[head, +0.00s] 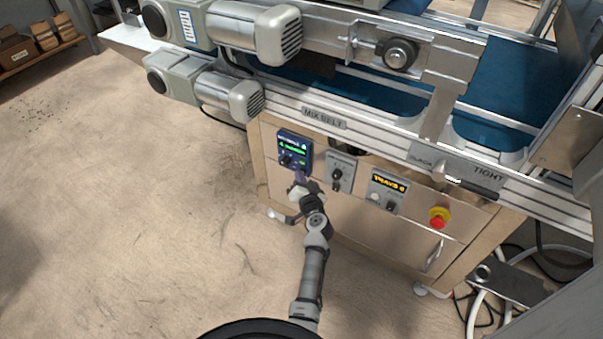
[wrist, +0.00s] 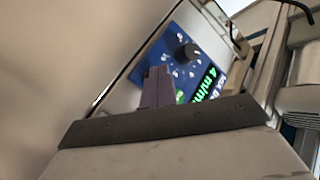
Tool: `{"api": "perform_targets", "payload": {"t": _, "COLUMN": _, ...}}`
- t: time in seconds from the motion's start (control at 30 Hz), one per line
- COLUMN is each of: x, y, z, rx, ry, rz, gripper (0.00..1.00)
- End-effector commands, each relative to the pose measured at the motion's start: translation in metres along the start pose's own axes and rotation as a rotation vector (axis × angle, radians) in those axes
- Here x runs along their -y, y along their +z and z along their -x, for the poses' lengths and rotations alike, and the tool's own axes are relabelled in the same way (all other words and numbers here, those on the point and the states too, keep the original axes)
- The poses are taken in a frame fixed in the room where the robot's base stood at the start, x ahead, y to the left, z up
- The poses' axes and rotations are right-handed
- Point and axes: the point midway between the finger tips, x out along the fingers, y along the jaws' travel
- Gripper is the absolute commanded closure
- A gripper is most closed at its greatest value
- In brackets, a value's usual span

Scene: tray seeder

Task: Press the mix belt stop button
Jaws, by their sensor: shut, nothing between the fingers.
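The blue control panel (head: 295,143) is on the cabinet front, below the "MIX BELT" label (head: 324,119). It has a green-lit display and a black knob (head: 286,160). In the wrist view the blue panel (wrist: 172,43) appears tilted, with its knob (wrist: 187,53) and display (wrist: 208,84) beyond my fingers. A small green patch (wrist: 180,95) shows beside the fingers. I cannot make out a stop button; my fingers cover part of the panel. My gripper (head: 299,176) is shut and empty, just in front of the panel's lower part. Contact cannot be told.
The conveyor rail (head: 390,152) overhangs the cabinet. Open floor (head: 120,220) lies to the left.

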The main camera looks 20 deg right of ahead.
Motion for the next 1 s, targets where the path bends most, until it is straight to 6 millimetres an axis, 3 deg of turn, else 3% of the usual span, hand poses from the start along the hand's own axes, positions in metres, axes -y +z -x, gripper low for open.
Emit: {"api": "perform_targets", "payload": {"t": 1.0, "x": 0.0045, "y": 0.0044, "z": 0.0068, "rx": 0.000, "ry": 0.001, "rz": 0.000, "gripper": 1.00}}
